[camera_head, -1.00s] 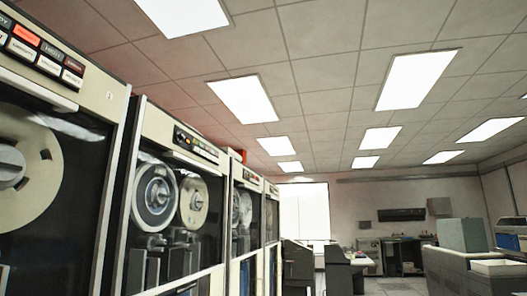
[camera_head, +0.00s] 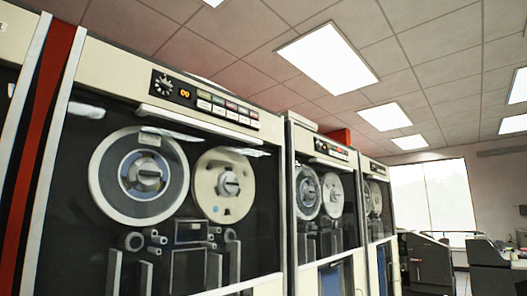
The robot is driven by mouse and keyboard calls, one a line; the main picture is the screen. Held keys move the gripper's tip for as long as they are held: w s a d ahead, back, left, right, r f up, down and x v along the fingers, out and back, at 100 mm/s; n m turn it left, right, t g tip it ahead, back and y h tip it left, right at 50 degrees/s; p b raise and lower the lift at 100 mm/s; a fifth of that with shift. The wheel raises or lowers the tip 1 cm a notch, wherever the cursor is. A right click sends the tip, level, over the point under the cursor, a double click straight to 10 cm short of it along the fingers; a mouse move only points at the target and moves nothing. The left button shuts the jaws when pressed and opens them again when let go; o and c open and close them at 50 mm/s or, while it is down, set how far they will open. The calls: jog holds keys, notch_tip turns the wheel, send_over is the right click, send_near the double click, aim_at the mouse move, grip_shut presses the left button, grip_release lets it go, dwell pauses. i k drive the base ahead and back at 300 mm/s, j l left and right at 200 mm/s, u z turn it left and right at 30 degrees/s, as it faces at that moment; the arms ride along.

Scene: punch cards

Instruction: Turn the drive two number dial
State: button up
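A tall tape drive (camera_head: 68,200) with a cream frame and dark glass front fills the left half of the head view. Its top control panel has a dark round number dial (camera_head: 163,82) with pale marks around it. To the right of the dial is a small lit orange number display (camera_head: 185,93), too small to read surely. A second tape drive (camera_head: 290,215) stands to its right with a similar, smaller-looking panel (camera_head: 330,149). I cannot tell from labels which one is drive two. My gripper is not in view.
A red strip (camera_head: 40,150) and part of another cabinet (camera_head: 12,45) stand at the left edge. A further drive (camera_head: 377,170) continues the row toward a bright window (camera_head: 432,192). Dark desks (camera_head: 428,262) stand at the lower right.

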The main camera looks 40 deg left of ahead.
aim_at(163, 86)
jog(key=i, duration=1.25)
jog(key=i+u, duration=0.3)
jog(key=i+l+u, duration=0.15)
jog(key=u, duration=0.15)
jog(key=i+l+u, duration=0.1)
jog(key=u, duration=0.35)
jog(key=i+l+u, duration=0.1)
jog(key=u, duration=0.35)
jog(key=l+u, duration=0.25)
jog(key=u, duration=0.2)
jog(key=l+u, duration=0.25)
jog(key=u, duration=0.15)
